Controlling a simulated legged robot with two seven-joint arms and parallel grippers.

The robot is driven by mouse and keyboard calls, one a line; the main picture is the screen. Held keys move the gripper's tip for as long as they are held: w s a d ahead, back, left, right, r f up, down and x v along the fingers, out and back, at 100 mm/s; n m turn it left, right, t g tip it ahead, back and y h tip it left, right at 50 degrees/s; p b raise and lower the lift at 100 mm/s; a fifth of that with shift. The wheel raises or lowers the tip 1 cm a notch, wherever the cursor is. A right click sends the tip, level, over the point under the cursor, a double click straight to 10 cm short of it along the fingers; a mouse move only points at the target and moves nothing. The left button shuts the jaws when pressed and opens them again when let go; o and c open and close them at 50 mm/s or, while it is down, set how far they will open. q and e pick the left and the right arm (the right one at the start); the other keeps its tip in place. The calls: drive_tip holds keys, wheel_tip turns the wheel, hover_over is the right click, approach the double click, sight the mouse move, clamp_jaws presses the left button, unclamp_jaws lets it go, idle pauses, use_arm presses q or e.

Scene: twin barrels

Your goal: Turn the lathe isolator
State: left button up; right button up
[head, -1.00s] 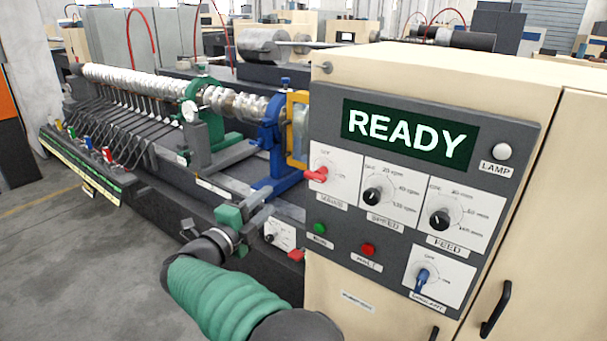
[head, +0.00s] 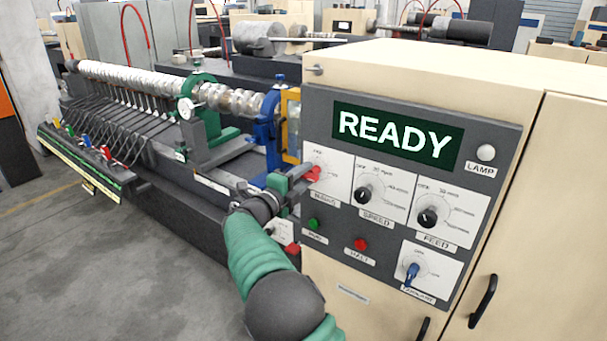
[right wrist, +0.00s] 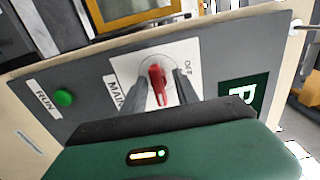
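The isolator is a red handle (head: 313,174) on a white plate marked MAINS, at the upper left of the lathe's control panel (head: 395,275). My right gripper (head: 303,178) has its fingertips at this handle. In the right wrist view, the red handle (right wrist: 158,84) stands between the two fingers of the right gripper (right wrist: 157,88), with a visible gap on each side. The gripper is open around the handle. An OFF mark shows to the right of the handle there. My left gripper is not in view.
The green display (head: 396,137) reads READY. A green RUN button (head: 313,224) and a red HALT button (head: 361,244) sit below the isolator. Black SPEED (head: 363,194) and FEED (head: 427,217) knobs and a blue handle (head: 412,272) are to the right.

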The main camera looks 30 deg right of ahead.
drive_tip(key=shift+w+d+f, duration=0.1)
drive_tip(key=shift+d+f, duration=0.2)
drive_tip(key=shift+d, duration=0.5)
drive_tip(key=shift+d+f, duration=0.1)
drive_tip(key=shift+d, duration=0.1)
drive_tip(key=shift+c, duration=1.7)
drive_tip(key=shift+a, duration=0.45)
clamp_jaws()
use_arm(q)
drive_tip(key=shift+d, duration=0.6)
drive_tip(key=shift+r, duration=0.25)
